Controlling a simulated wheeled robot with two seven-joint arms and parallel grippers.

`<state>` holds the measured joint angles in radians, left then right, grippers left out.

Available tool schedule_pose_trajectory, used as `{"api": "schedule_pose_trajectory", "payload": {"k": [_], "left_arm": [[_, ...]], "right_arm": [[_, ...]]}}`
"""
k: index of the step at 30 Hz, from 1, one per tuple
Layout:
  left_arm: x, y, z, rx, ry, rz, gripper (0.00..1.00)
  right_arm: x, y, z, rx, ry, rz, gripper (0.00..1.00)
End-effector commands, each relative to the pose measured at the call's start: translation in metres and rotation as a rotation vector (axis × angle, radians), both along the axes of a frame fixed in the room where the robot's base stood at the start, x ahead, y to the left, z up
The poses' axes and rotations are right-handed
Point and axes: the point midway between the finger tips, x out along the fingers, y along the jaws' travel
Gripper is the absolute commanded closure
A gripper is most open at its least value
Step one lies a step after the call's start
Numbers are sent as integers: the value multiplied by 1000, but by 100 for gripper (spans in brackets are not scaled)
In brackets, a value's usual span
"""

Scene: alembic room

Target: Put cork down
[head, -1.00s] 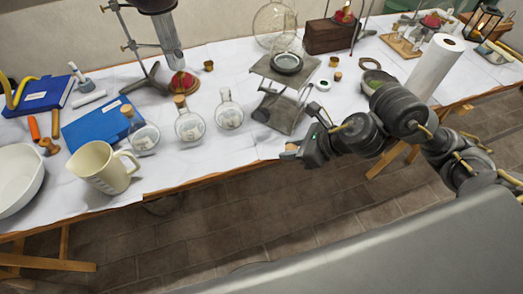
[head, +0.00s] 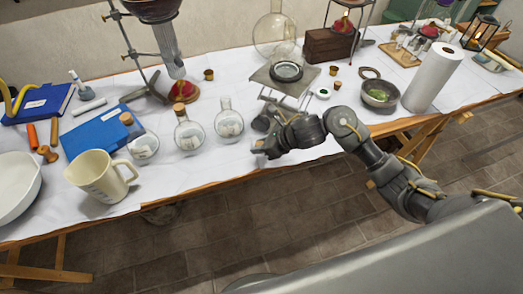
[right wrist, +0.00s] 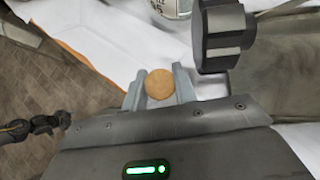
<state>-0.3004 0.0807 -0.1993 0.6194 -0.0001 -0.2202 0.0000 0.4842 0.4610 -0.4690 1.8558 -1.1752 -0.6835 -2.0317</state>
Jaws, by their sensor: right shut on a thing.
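The cork is hardly visible in the head view. White tablecloth lies behind it; I cannot tell whether it touches the cloth. My left gripper does not show in the head view.
Three round flasks stand left of the gripper: two corked (head: 145,145) (head: 189,135), and an open one (head: 229,124) nearest. The lab-jack stand (head: 262,78) is just behind the gripper. A beige jug (head: 98,178) stands farther left.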

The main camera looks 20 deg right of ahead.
Motion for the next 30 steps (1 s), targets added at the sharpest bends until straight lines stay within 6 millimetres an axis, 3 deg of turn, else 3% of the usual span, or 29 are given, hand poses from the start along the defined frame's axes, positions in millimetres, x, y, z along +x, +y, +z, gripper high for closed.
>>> {"api": "schedule_pose_trajectory", "payload": {"k": [8,21,22,26,30], "left_arm": [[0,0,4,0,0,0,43],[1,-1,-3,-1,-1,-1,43],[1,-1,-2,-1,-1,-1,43],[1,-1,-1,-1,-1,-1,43],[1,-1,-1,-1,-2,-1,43]], "right_arm": [[2,1,-33,1,5,-3,96],[3,1,-40,-1,1,0,96],[3,1,-38,0,1,-1,70],[3,1,-38,0,2,0,53],[3,1,-38,0,2,0,50]]}}
